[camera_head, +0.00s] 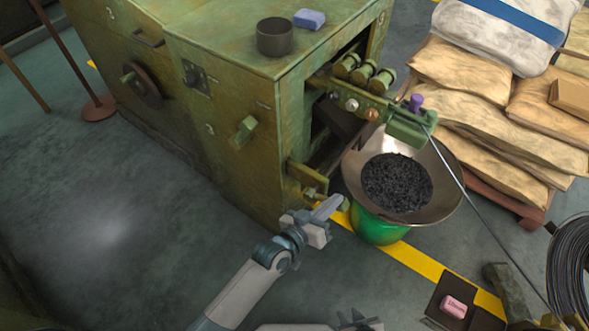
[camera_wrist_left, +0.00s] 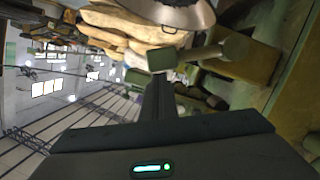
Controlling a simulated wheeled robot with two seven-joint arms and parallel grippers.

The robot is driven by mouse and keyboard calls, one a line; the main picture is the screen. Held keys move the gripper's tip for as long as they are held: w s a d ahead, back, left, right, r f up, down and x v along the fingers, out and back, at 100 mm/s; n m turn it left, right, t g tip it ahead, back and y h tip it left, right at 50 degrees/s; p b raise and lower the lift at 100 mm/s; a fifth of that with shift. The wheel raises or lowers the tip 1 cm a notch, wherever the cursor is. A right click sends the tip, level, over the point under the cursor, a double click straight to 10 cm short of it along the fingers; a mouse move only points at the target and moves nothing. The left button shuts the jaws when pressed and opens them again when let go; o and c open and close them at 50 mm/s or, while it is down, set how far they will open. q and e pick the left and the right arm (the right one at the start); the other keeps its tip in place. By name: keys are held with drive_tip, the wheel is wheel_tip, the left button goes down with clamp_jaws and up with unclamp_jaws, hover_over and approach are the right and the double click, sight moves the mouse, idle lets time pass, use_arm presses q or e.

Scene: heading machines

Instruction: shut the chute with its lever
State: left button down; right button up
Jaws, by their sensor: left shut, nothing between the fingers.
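The green machine (camera_head: 225,120) has a dark chute opening (camera_head: 335,120) on its right face, above a metal pan (camera_head: 448,190) of small dark pieces. A small lever-like fitting (camera_head: 310,194) sticks out low at the machine's corner. In the left wrist view a rod with a green block end (camera_wrist_left: 162,59) seems to be the same fitting. My left gripper (camera_head: 335,204) is shut and empty, its fingertips close to that block; contact cannot be told. The gripper partly covers the fitting in the head view. My right gripper (camera_head: 362,324) is cut off at the bottom edge, its jaws unclear.
The pan stands on a green bucket (camera_head: 375,230). Stacked sacks (camera_head: 470,65) lie on a pallet at right. A wire coil (camera_head: 570,265) and a dark tray with a pink item (camera_head: 453,307) are lower right.

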use_arm(q)
drive_tip(key=shift+s+d+f, duration=0.2)
drive_tip(key=shift+d+f, duration=0.05)
drive_tip(key=shift+f, duration=0.15)
drive_tip(key=shift+s+d+f, duration=0.2)
drive_tip(key=shift+f, duration=0.2)
use_arm(e)
drive_tip(key=shift+w+a+r, duration=0.1)
drive_tip(key=shift+a+r, duration=0.05)
drive_tip(key=shift+a, duration=0.05)
use_arm(q)
drive_tip(key=shift+s+f, duration=0.15)
use_arm(e)
drive_tip(key=shift+r, duration=0.1)
